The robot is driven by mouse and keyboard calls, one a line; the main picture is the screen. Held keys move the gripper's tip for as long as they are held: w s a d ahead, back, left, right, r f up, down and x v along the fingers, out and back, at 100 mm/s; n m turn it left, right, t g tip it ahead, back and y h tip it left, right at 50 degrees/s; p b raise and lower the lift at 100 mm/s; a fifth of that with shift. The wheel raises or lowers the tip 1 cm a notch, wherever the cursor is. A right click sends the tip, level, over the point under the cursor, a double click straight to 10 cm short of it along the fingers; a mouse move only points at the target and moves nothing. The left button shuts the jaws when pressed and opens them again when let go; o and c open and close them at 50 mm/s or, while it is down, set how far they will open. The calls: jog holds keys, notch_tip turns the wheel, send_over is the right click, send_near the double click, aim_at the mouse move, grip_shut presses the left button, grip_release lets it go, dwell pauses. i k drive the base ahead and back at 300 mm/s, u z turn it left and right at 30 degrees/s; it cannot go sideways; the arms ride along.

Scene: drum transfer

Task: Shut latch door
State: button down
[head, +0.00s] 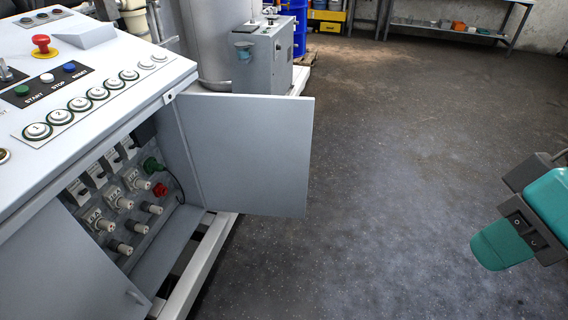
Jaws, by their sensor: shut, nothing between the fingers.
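A light grey cabinet door (245,155) stands wide open, swung out to the right of the control console (30,180). Its flat panel is upright and reaches over the floor. The open compartment shows several white breakers, connectors, a green plug and a red connector. Part of my teal and dark arm shows at the right edge, well apart from the open door. My gripper's fingers cannot be made out in the head view.
The console top (95,60) carries a red emergency button (43,44) and several round buttons. A grey box unit (262,58) stands behind the door on a pale base frame (205,262). The dark floor (400,180) between door and arm is clear.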

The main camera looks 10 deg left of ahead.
aim_at(250, 154)
jog(key=i, duration=5.25)
jog(key=u, duration=3.8)
jog(key=k, duration=0.15)
jog(key=u, duration=0.4)
